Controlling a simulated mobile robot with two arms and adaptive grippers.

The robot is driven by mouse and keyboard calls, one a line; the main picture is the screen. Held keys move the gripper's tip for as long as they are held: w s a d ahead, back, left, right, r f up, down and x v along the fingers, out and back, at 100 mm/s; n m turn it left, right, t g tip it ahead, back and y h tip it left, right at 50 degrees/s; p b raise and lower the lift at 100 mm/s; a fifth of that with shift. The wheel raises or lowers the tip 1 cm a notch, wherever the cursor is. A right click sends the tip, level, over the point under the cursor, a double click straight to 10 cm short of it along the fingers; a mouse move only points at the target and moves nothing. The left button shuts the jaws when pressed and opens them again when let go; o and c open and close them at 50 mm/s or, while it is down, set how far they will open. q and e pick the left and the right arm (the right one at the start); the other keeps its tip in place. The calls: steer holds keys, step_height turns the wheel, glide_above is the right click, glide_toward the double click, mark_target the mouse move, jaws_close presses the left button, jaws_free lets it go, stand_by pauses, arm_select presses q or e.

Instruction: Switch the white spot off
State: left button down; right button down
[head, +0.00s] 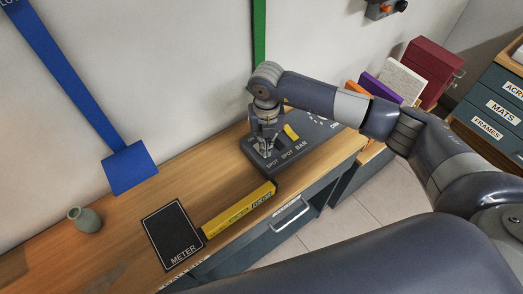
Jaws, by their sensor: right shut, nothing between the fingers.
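A dark grey switch panel (318,138) lies on the wooden table's right end, with the words SPOT, SPOT and BAR along its front edge. A yellow switch (291,131) stands on the panel near BAR. My right gripper (266,152) points down over the panel's left part, at the switches by the SPOT labels. It is shut with nothing between its fingers. Its fingers hide part of the switches there, so I cannot tell which one they touch or how it is set. My left gripper is not in view.
On the wooden table (120,232) are a yellow box (238,209), a black METER mat (172,236) and a small green vase (85,219). A blue strip with a square end (129,168) is at the wall. Labelled drawers (495,108) stand right.

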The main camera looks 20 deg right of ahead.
steer(key=shift+f+b, duration=0.65)
steer(key=shift+f, duration=0.2)
stand_by(0.3)
steer(key=shift+r+p, duration=2.2)
steer(key=shift+r, duration=1.35)
